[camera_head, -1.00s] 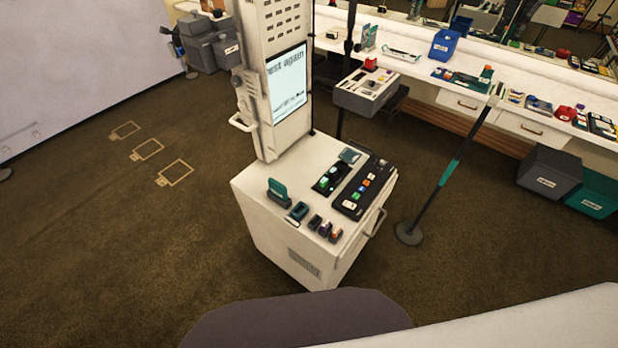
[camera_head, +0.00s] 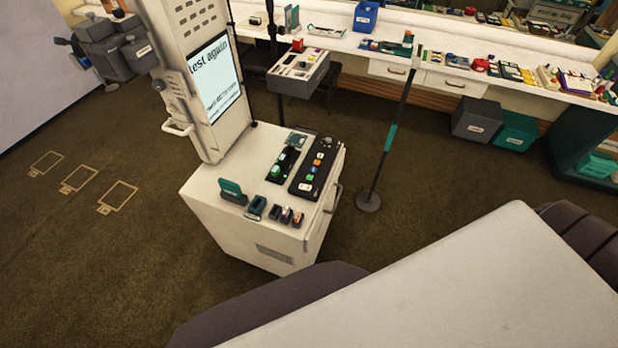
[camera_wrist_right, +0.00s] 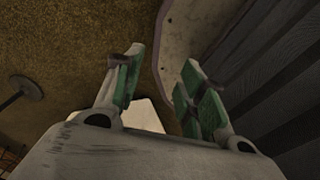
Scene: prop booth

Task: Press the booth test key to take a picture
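The booth cabinet (camera_head: 225,200) is a white box on the floor left of centre in the head view. On its top lie a black key panel (camera_head: 315,167) with several coloured keys and a smaller black panel (camera_head: 284,163) with green parts. I cannot tell which key is the test key. A screen (camera_head: 214,80) on the upright post behind reads "test again". My right gripper (camera_wrist_right: 160,88) shows in the right wrist view, its green-padded fingers apart with nothing between them. It is not at the keys. My left gripper is in no view.
A thin black stand (camera_head: 388,140) with a round foot stands right of the cabinet. A long white counter (camera_head: 340,42) with many small items runs along the back. Grey (camera_head: 477,119) and teal (camera_head: 515,131) bins sit under it.

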